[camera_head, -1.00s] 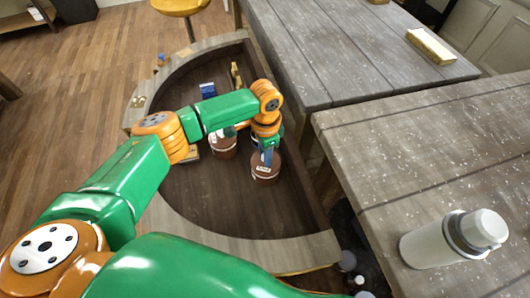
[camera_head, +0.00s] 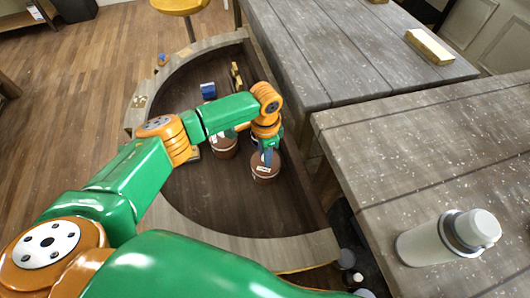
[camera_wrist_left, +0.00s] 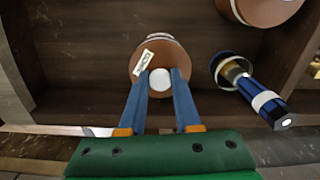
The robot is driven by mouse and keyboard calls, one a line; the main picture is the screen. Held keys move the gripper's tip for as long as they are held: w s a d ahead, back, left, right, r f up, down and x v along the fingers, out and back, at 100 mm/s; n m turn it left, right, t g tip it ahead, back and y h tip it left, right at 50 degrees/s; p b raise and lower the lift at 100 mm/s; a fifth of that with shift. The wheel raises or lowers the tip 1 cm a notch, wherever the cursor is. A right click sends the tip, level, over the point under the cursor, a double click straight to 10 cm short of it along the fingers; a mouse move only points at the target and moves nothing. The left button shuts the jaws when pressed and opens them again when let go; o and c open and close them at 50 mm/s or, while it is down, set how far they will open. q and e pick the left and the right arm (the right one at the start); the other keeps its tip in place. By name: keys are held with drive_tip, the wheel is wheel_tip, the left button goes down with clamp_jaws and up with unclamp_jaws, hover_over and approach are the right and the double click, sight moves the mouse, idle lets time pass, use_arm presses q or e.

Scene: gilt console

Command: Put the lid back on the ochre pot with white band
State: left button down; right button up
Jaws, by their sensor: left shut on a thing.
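A brown-ochre pot with a white band (camera_head: 264,174) stands in the curved console below my left gripper (camera_head: 268,157). In the left wrist view, the fingers of my left gripper (camera_wrist_left: 160,82) are shut on the white knob (camera_wrist_left: 159,80) of a round brown lid (camera_wrist_left: 172,55) with a pale label. The lid is over the pot, whose pale band shows just past the lid's far edge. I cannot tell whether the lid is fully seated. My right gripper is not in view.
A second brown pot (camera_head: 224,149) stands close by, partly behind my arm. A blue object (camera_head: 208,90) and gold items (camera_head: 236,76) are farther back. In the wrist view a blue-and-white cylinder (camera_wrist_left: 262,98) lies to the right. The console's raised rim (camera_head: 285,253) surrounds these things.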

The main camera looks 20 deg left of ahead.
use_arm(q)
drive_tip(key=shift+c, duration=0.2)
unclamp_jaws()
drive_tip(key=shift+r, duration=0.1)
wheel_tip(320, 180, up, 7)
drive_tip(key=p, duration=0.8)
idle(0.3)
clamp_jaws()
drive_tip(key=shift+f, duration=0.25)
idle(1.2)
drive_tip(key=shift+f+b, duration=2.05)
drive_tip(key=shift+f, duration=0.5)
